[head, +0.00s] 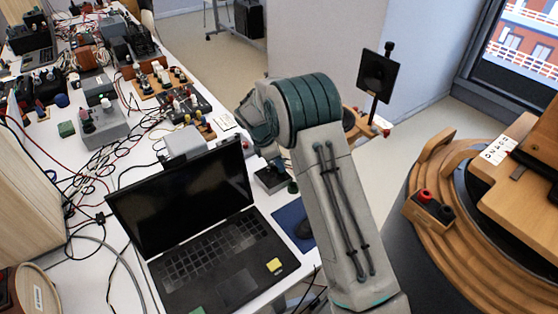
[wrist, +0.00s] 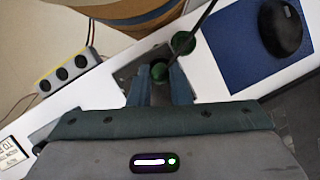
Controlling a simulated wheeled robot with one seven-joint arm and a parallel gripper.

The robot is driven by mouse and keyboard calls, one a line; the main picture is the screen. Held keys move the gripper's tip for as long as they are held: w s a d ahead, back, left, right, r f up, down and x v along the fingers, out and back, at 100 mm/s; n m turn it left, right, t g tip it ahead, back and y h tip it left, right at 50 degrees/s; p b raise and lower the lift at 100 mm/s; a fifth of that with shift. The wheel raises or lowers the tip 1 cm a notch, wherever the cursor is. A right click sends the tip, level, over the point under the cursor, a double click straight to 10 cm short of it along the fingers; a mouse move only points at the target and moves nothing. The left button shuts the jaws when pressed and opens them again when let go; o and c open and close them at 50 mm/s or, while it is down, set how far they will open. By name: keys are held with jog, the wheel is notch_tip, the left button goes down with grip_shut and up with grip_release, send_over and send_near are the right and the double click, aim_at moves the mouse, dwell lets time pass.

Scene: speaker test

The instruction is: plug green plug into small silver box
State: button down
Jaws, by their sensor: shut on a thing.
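A dark cable runs near the plug toward the top right. The small silver box (wrist: 124,73) lies below and around the fingertips, partly hidden by them. A second round green piece (wrist: 183,43) sits at the box's far side. I cannot tell whether the held plug touches the box or is in it. In the head view the small box (head: 267,181) is beside the laptop, partly covered by my arm.
An open laptop (head: 180,208) stands left of my arm. A blue mat (wrist: 243,52) with a black mouse (wrist: 280,27) lies close by. A grey strip with black sockets (wrist: 68,72) is at the wrist view's left. Cables and several instruments crowd the table's far part.

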jog(key=shift+f, duration=0.4)
dwell(0.3)
jog(key=c, duration=0.9)
grip_release()
jog(key=shift+o, duration=0.2)
jog(key=shift+r+p, duration=1.65)
jog(key=shift+r, duration=0.95)
